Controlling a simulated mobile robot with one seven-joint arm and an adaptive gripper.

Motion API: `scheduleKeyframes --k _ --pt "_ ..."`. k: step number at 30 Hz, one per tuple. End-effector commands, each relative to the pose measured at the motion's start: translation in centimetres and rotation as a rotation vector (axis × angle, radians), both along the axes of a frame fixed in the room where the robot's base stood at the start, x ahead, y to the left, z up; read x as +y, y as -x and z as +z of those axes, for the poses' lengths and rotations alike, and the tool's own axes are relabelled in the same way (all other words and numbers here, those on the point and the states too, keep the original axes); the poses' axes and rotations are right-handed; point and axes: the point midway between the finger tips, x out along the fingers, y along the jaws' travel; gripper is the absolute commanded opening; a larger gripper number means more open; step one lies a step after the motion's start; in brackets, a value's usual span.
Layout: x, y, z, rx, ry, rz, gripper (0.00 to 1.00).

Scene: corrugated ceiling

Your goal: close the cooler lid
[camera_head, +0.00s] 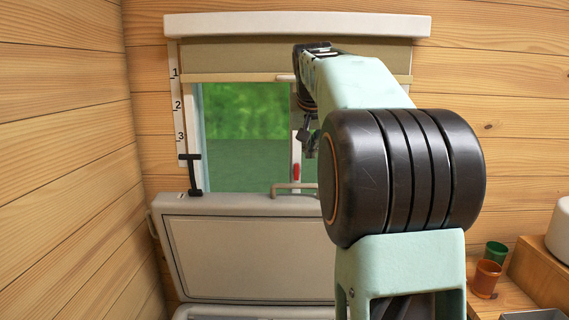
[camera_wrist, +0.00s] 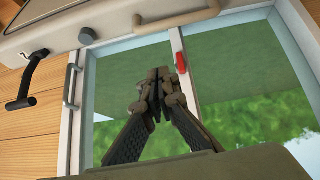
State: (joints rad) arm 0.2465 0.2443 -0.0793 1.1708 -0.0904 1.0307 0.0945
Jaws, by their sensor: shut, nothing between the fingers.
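The cooler lid (camera_head: 250,258) stands open and roughly upright below the window in the head view. A bar handle (camera_head: 293,187) is on its top edge; it also shows in the wrist view (camera_wrist: 180,17). A strip of the cooler body (camera_head: 250,312) shows at the bottom of the head view; my arm hides the right part of lid and body. My gripper (camera_head: 309,143) is in front of the window, above the lid's handle. In the wrist view my gripper (camera_wrist: 158,84) is shut and empty, and its fingertips appear apart from the lid.
The window (camera_head: 245,110) has a red latch (camera_head: 297,171) close to my gripper. A black hook-shaped part (camera_head: 192,172) is left of the window. Orange (camera_head: 486,278) and green (camera_head: 496,253) cups stand at the right. A wooden wall (camera_head: 65,150) bounds the left.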

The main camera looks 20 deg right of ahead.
Motion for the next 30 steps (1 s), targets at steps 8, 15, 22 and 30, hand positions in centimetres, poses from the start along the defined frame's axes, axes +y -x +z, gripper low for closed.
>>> scheduleKeyframes --k 8,15,22,30 --pt "1.7 -2.3 -0.9 -0.022 -0.046 0.021 0.0" --pt "0.5 -5.1 -4.6 -0.018 -0.044 0.021 0.0" --pt "-0.3 -6.8 -7.5 -0.024 -0.043 0.02 0.0" --pt "0.7 -4.6 -8.4 -0.024 -0.043 0.021 0.0"
